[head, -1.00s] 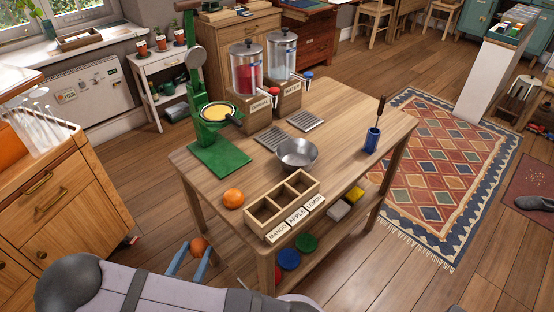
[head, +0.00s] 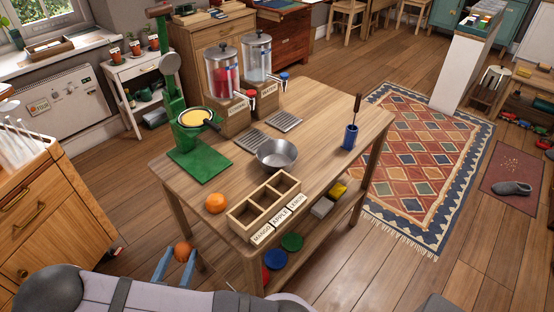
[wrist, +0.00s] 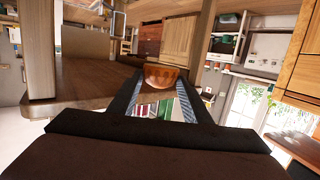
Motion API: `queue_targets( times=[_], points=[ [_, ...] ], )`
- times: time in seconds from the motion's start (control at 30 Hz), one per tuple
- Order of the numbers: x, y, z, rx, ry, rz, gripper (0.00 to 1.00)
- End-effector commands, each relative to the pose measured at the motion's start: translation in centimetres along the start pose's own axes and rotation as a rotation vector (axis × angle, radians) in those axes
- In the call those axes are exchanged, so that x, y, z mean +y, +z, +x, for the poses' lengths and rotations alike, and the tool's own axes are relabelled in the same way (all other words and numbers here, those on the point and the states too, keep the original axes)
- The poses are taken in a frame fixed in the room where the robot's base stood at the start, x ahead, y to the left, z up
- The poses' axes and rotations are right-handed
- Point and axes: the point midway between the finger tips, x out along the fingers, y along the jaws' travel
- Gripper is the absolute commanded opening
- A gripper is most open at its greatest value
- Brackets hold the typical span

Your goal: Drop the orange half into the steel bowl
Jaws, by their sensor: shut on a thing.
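My gripper (head: 176,264) is shut on the orange half (head: 182,251), held between its two blue fingers. They are off the table's near left corner, apart from the table. The orange half also shows between the fingers in the wrist view (wrist: 163,76). The steel bowl (head: 277,155) stands upright on the wooden table, up and to the right of my gripper in the head view. It looks empty. A whole-looking orange (head: 216,203) sits on the tabletop near the left edge.
A wooden box (head: 250,225) with compartments and mango, apple and lemon labels stands at the table's near edge. A green press (head: 198,165) and two drink dispensers (head: 222,80) stand farther back. Metal grates (head: 252,141) lie behind the bowl. A blue holder (head: 349,137) stands at right.

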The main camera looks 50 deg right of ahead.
Motion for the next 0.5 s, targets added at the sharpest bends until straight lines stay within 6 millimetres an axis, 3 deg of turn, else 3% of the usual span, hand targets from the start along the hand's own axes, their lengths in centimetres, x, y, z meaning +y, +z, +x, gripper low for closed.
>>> queue_targets(
  times=[0.5],
  points=[
    [0.0, -10.4, -2.1, 0.0, 0.002, 0.001, 0.21]
  ],
)
